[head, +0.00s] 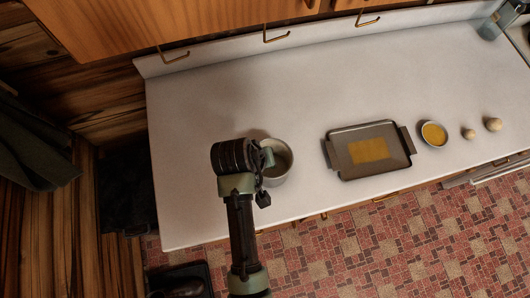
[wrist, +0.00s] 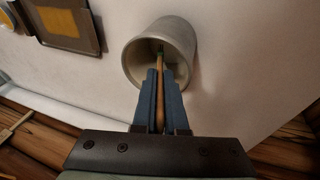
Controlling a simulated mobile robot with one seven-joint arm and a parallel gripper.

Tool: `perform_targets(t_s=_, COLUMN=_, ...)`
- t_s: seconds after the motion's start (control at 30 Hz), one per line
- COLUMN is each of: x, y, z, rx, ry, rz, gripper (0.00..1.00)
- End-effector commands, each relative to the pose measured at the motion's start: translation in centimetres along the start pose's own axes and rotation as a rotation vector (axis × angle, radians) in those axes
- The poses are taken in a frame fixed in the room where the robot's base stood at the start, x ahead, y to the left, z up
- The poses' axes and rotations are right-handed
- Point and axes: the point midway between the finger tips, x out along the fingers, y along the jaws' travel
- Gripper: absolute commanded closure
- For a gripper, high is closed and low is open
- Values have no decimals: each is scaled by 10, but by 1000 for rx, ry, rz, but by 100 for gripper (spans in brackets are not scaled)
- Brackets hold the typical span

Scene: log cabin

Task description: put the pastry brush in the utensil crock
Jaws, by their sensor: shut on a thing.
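The utensil crock (head: 285,173) is a grey round pot standing on the white counter, left of the baking tray. In the wrist view the crock (wrist: 188,38) shows its open mouth toward me. My gripper (wrist: 162,72) has blue fingers and is shut on the pastry brush (wrist: 160,98), a thin tan stick between them. The brush's far end has a dark greenish part and lies across the crock's mouth; I cannot tell how deep it reaches. In the head view my gripper (head: 267,158) is at the crock's left rim, and my wrist hides the brush.
A dark baking tray (head: 343,135) with a yellow sheet lies right of the crock. Further right are a bowl (head: 434,134) of yellow contents and two small round items (head: 493,124). A glass jar (head: 489,28) stands at the far right. The counter behind is clear.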

Motion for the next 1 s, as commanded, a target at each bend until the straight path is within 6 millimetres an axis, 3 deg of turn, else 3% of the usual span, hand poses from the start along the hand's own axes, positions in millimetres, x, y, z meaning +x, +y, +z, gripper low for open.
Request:
perform_targets(t_s=0.13, x=11, y=-3, z=2, rx=0, ry=1, rz=0, gripper=100)
perform_targets(t_s=0.57, x=13, y=-4, z=3, rx=0, ry=1, rz=0, gripper=100)
perform_targets(t_s=0.6, x=13, y=-4, z=3, rx=0, ry=0, rz=0, gripper=83)
perform_targets(t_s=0.77, x=13, y=-4, z=3, rx=0, ry=0, rz=0, gripper=55)
perform_targets(t_s=1.0, x=13, y=-4, z=3, rx=0, ry=0, rz=0, gripper=55)
